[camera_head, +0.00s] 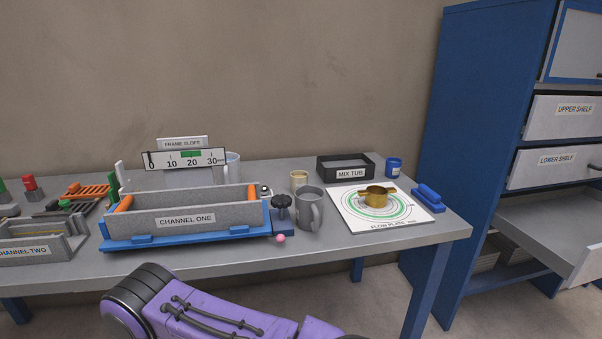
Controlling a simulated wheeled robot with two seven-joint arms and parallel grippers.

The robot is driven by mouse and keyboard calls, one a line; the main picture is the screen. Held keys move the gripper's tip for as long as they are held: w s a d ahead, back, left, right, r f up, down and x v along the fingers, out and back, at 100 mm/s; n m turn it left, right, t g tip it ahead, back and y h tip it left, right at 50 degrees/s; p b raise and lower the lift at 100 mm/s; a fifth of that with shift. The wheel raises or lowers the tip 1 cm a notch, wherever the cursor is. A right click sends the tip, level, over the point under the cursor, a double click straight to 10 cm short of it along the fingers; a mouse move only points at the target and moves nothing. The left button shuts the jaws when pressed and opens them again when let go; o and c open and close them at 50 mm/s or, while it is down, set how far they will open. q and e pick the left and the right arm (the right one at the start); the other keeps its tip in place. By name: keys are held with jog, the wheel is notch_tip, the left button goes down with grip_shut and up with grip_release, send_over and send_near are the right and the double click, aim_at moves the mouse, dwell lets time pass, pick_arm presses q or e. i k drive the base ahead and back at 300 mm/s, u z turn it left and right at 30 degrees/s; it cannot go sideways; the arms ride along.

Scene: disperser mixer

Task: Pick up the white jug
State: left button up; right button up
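A pale, whitish jug or mug (233,168) stands toward the back of the table, behind the grey trough labelled CHANNEL ONE (187,214). The frame slope scale and the trough hide most of it, and only its upper right part shows. A grey jug (309,209) with a handle stands upright to the right of the trough. A purple link of one of my arms crosses the bottom of the view, in front of the table. Neither of my grippers shows.
The frame slope scale (184,160) stands behind the trough. A cream cup (299,179), black mix tub (345,167), blue cup (393,168) and flow plate (352,216) with a brass cup (376,198) are at right. The table's front strip is mostly clear.

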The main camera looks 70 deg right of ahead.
aim_at(230, 174)
jog(key=z, duration=2.45)
